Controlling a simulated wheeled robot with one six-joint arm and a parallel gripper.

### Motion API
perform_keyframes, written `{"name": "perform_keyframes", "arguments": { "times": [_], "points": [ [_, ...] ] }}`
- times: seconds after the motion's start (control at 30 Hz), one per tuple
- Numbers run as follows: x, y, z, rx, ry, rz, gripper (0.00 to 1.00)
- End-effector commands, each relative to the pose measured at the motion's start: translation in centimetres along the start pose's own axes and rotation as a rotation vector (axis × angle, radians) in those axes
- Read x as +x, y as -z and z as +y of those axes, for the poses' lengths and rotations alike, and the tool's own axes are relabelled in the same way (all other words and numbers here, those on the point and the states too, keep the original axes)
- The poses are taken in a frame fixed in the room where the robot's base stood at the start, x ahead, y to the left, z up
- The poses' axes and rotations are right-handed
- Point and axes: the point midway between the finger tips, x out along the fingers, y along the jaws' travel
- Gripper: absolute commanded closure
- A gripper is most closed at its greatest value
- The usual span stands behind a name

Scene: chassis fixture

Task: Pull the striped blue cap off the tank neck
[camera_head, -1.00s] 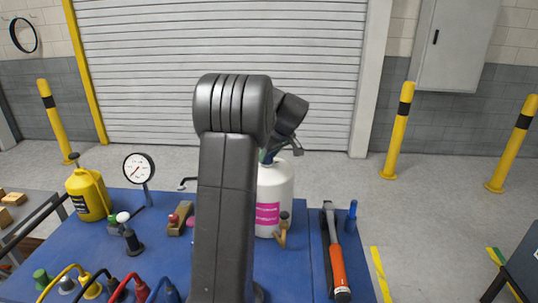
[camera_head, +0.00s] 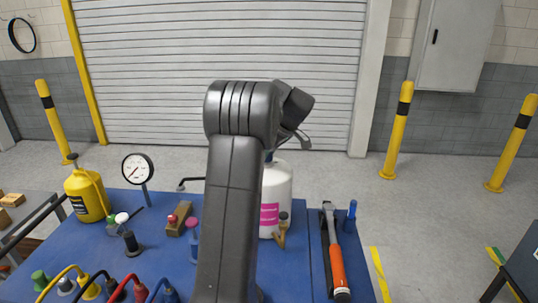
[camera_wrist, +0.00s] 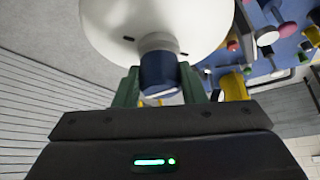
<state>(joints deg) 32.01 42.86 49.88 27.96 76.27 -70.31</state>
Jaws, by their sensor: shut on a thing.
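The white tank (camera_head: 277,200) with a pink label stands on the blue table, partly hidden behind my arm. It also shows in the wrist view (camera_wrist: 110,28), with its neck (camera_wrist: 157,42) toward my gripper. The blue cap (camera_wrist: 158,72) sits at the end of the neck in the wrist view. My gripper (camera_wrist: 160,92) has its green fingers on either side of the cap and is shut on it. Stripes on the cap cannot be made out clearly. In the head view the cap is mostly hidden by my arm.
Several coloured plugs with cables fill the front left.

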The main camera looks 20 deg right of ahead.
Motion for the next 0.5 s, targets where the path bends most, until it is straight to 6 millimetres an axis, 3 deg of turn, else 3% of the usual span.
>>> {"name": "perform_keyframes", "arguments": {
  "times": [0.5],
  "points": [
    [-2.0,1.2,0.1,-0.002,-0.005,0.002,0.9]
  ]
}}
